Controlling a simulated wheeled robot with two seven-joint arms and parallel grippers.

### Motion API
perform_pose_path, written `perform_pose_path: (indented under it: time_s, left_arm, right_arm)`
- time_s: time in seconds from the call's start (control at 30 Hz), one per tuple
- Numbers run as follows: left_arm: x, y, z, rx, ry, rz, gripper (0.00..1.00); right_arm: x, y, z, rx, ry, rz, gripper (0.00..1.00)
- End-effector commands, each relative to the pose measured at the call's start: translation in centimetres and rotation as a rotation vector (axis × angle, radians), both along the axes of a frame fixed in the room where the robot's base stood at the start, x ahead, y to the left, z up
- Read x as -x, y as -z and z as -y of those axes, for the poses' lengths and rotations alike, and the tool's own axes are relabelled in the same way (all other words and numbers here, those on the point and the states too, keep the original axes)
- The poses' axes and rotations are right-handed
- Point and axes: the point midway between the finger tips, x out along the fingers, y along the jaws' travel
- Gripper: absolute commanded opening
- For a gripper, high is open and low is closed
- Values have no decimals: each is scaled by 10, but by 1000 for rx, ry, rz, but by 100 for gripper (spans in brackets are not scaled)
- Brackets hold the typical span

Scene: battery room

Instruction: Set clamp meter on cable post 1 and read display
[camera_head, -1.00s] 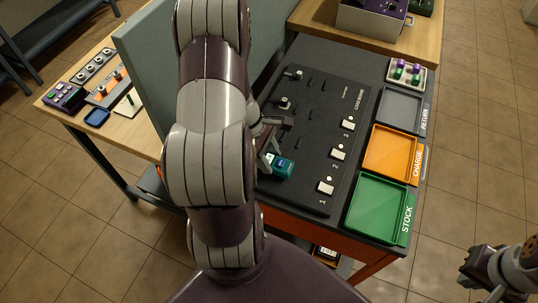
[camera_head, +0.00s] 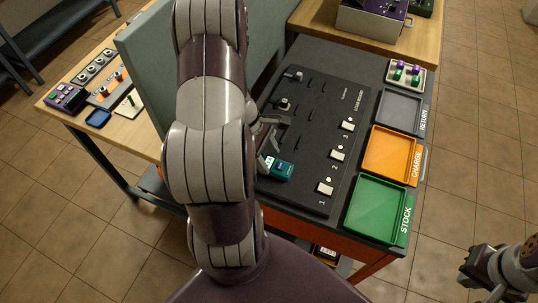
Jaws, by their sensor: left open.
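The teal clamp meter (camera_head: 283,170) with a lit display lies on the near left of the black panel (camera_head: 308,180); the readout is too small to make out. A whitish part lies at its left end. My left gripper (camera_head: 273,142) is open just above and behind the meter, partly hidden by my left arm. Two posts with light tops (camera_head: 283,104) show farther back on the panel's left. The spot of post 1 is hidden by my gripper and arm, so I cannot tell whether the meter is around it. My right gripper (camera_head: 474,281) is at the lower right, away from the bench.
White switches labelled 1 (camera_head: 326,188), 2 (camera_head: 338,154) and 3 (camera_head: 348,124) run along the panel. Green STOCK (camera_head: 375,208), orange CHARGE (camera_head: 390,153) and grey RETURN (camera_head: 400,109) trays line the right edge. A grey partition (camera_head: 148,62) stands at left.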

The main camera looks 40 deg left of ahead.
Motion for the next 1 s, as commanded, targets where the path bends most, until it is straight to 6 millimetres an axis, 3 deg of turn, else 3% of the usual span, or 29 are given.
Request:
perform_pose_path:
  time_s: [0.03, 0.7, 1.0]
  left_arm:
    - [1, -12, -2, 0, 0, 0, 59]
    - [9, -79, -29, 0, -1, 1, 59]
    - [11, -86, -34, 0, 0, 0, 59]
  right_arm:
    - [0, -12, 0, 0, 0, 0, 0]
    - [0, -81, 0, 0, 0, 0, 0]
    - [0, -88, 0, 0, 0, 0, 0]
